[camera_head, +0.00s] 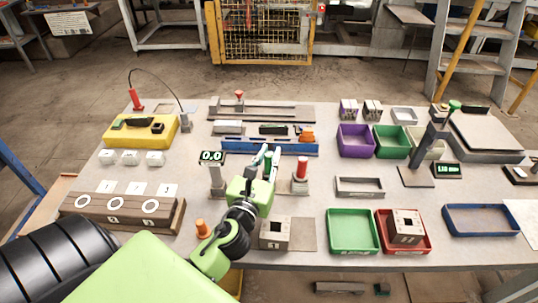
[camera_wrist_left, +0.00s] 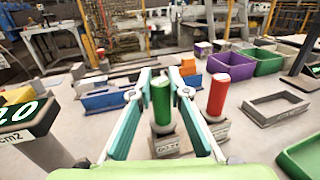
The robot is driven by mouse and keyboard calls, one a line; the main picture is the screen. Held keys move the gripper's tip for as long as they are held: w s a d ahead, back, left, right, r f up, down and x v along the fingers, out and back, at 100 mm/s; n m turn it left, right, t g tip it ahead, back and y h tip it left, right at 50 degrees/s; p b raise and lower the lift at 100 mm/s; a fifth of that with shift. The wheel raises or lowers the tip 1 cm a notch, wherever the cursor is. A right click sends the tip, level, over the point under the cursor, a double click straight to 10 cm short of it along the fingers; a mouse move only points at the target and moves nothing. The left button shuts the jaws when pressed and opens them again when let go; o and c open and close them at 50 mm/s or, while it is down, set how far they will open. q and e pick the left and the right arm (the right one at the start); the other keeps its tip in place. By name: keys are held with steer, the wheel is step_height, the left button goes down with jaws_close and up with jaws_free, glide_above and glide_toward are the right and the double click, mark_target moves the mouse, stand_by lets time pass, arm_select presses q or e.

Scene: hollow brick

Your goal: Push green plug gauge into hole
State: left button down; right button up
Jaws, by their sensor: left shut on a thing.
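My left gripper (camera_head: 265,155) reaches forward over the table and is shut on the green plug gauge (camera_head: 268,163). In the left wrist view the green gauge (camera_wrist_left: 161,102) stands upright between the two fingertips (camera_wrist_left: 161,82). Its grey lower part is at a labelled holder block (camera_wrist_left: 170,144); I cannot tell whether it is raised from it. A hollow brick (camera_head: 275,233) with small dark holes in its top stands on a flat plate, nearer to me and right of my forearm. A second hollow brick (camera_head: 405,226) sits in the red tray (camera_head: 384,243). My right gripper is not in view.
A red plug gauge (camera_head: 302,168) stands upright in its base just right of the green one. A 0.0 display stand (camera_head: 212,170) is close on the left. A blue rail (camera_head: 235,145) lies behind. The green tray (camera_head: 351,222) is at the right.

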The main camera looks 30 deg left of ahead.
arm_select(q)
steer(key=shift+f+b, duration=0.45)
steer(key=shift+f, duration=0.1)
steer(key=c, duration=1.8)
jaws_free()
steer(key=shift+c, duration=0.2)
steer(key=shift+s+f, duration=0.1)
steer(key=shift+s, duration=0.15)
steer(key=v, duration=1.1)
steer(key=shift+s+d, duration=0.2)
steer(key=shift+s, duration=0.05)
